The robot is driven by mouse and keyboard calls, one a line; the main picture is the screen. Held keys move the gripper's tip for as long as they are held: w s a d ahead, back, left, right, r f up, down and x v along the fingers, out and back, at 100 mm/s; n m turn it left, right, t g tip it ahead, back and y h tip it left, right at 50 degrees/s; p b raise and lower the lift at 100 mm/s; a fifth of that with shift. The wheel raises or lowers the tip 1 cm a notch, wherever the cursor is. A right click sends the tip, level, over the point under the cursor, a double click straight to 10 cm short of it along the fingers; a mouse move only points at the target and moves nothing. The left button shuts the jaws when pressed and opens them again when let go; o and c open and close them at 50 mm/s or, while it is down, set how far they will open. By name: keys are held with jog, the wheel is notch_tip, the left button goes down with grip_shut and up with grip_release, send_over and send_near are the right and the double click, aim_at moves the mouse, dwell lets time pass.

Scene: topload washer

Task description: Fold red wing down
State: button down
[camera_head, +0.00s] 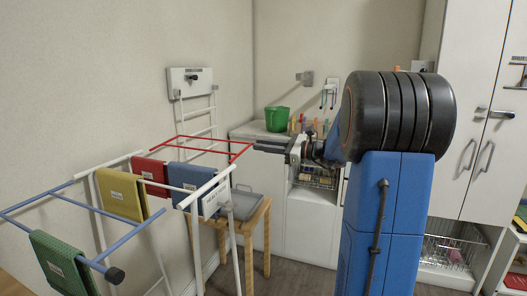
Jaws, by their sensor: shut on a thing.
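The drying rack has a white frame (188,203) and two wings. The red wing (205,139) sticks out at the far end, roughly level. The blue wing (85,202) is at the near left end, also raised, with a green cloth (62,262) over it. My gripper (257,147) reaches in from the right and is shut on the right outer corner of the red wing. The fingertips are small, so the exact contact is hard to see.
Yellow (122,194), red (150,172) and blue (190,177) cloths hang on the rack. A wooden stool (262,215) with a grey lidded item stands behind it. A green bucket (277,119) sits on the white counter. Tall white cabinets (487,110) stand at right.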

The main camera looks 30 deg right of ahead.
jog(key=shift+r+n, duration=0.4)
jog(key=shift+r, duration=0.3)
jog(key=c, duration=1.6)
grip_release()
jog(key=shift+c, duration=0.2)
jog(key=shift+s, duration=0.15)
jog(key=v, duration=1.7)
jog(key=shift+s+d, duration=0.1)
